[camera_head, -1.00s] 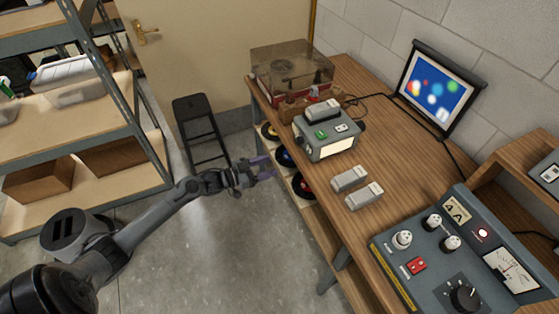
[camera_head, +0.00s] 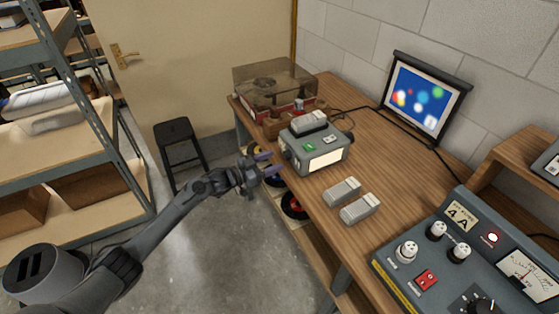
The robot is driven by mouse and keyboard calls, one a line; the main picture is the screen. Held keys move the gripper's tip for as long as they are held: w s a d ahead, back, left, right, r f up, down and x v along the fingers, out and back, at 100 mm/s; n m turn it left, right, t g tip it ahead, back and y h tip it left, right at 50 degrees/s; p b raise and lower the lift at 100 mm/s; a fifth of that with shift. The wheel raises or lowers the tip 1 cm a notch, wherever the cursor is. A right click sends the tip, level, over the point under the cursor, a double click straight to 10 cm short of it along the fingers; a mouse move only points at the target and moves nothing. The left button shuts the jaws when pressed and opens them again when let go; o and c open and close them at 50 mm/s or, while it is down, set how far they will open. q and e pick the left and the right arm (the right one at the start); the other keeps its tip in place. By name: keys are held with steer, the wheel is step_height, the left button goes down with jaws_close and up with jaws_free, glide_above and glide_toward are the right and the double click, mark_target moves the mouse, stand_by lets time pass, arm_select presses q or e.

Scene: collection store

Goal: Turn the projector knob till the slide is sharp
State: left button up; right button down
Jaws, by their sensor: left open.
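The grey projector (camera_head: 315,158) stands on the wooden bench with a slide holder on top, a green switch and a lit front panel. A dark round knob (camera_head: 287,153) shows small at its left side, and another dark round part (camera_head: 349,138) shows at its right. The screen (camera_head: 424,94) shows coloured spots on blue with soft, blurred edges. My left gripper (camera_head: 271,164) is open and empty, just left of the projector beyond the bench edge, its purple-tipped fingers pointing toward it. A small gap seems to remain. My right gripper is out of view.
Two grey-white blocks (camera_head: 342,192) lie on the bench (camera_head: 390,160) in front of the projector. A covered turntable (camera_head: 275,85) stands behind it. A control console (camera_head: 450,262) fills the near right. Coloured discs (camera_head: 293,206) sit on a shelf below the bench edge. A black stool (camera_head: 178,140) stands left.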

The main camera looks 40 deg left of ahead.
mark_target(284, 156)
arm_select(q)
steer(key=shift+b+x, duration=0.35)
steer(key=shift+x, duration=1.4)
steer(key=shift+c, duration=0.4)
